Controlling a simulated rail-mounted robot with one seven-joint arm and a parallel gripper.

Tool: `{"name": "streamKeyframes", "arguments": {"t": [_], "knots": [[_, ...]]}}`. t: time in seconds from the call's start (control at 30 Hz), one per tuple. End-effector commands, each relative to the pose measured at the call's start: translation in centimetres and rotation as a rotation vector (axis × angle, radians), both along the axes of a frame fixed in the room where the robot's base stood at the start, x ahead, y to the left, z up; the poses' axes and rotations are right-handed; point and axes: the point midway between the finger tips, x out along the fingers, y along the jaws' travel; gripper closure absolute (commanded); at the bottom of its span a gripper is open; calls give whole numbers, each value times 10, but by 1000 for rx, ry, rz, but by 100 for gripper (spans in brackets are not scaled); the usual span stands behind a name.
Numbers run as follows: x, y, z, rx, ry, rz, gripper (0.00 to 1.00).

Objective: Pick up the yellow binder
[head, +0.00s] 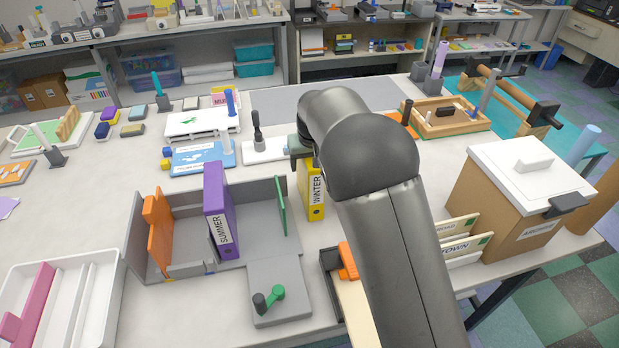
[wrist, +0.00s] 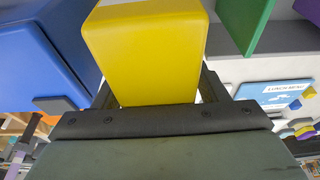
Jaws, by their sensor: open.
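The yellow binder (head: 316,192) stands upright with its WINTER label showing, just right of the grey holder, partly hidden by my arm in the head view. In the wrist view the yellow binder (wrist: 145,50) fills the upper middle, between the fingers of my gripper (wrist: 157,88). The jaws are open, with one finger at each side of the binder. Whether either finger touches it I cannot tell. In the head view my arm hides most of the gripper.
A purple SUMMER binder (head: 218,212) stands in the grey holder (head: 185,200), between an orange panel (head: 158,228) and a green panel (head: 281,207). A blue block-like thing (wrist: 45,55) is close on the left in the wrist view. A brown lidded box (head: 510,205) stands at right.

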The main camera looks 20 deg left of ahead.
Motion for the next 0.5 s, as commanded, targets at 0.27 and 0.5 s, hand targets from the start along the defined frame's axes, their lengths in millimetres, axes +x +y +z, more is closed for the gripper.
{"name": "streamKeyframes", "arguments": {"t": [0.27,0.5], "knots": [[0,0,0,0,0,0,45],[0,0,0,1,-1,0,100]]}}
